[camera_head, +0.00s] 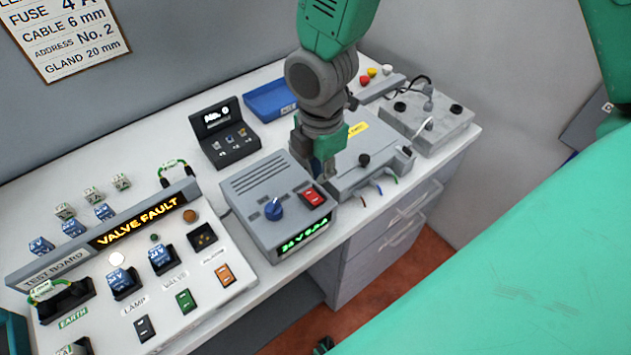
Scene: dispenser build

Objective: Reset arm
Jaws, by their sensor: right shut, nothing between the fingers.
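My right gripper (324,174) points down between the grey power unit (262,185) and the grey box with a yellow label (358,150). Its fingers are together and I see nothing held. The fingertips are close to the back right edge of the power unit, by its red switch (313,196); I cannot tell whether they touch it. The power unit has a blue knob (274,208) and a lit green display (305,236). My left gripper is not in view.
A test board (205,293) with a lit "VALVE FAULT" sign (140,220) stands at left. A black display unit (226,135), a blue tray (270,100) and a grey block with cables (428,120) stand along the bench. Drawers (385,245) are below the bench's front edge.

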